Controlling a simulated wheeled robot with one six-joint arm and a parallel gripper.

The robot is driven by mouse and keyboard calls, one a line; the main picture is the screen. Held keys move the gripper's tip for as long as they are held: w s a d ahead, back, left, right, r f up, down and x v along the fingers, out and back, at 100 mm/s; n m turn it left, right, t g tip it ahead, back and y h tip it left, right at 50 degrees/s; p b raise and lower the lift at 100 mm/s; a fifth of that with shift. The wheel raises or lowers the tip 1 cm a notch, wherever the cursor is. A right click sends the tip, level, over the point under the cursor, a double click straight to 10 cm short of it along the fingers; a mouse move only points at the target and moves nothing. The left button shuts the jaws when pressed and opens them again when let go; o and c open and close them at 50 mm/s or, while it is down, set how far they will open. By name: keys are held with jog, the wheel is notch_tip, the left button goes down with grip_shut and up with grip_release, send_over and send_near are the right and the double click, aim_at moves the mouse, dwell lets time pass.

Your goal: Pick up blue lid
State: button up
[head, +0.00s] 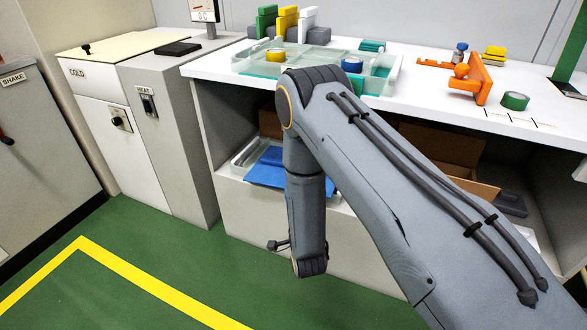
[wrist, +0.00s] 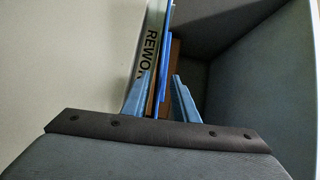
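In the head view, a flat blue sheet-like piece, which looks like the blue lid (head: 268,168), lies tilted in a clear tray on the lower shelf, partly behind my arm. In the wrist view, a thin blue edge (wrist: 166,55), likely the same lid, runs down between my fingertips. My gripper (wrist: 161,85) has its two blue fingers apart, one on each side of that edge. I see gaps beside the edge, but cannot tell how deep it sits between the fingers.
A pale panel marked REWORK (wrist: 151,50) stands close to the left finger; a dark grey wall (wrist: 265,65) rises on the right. The white tabletop (head: 425,105) overhangs the shelf. A cardboard box (head: 440,145) is on the shelf to the right. The clear tray (head: 238,166) has raised walls.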

jog(key=b+x, duration=0.1)
jog(key=x, duration=0.4)
jog(key=shift+w+a, duration=0.1)
jog(key=shift+a, duration=0.15)
grip_shut()
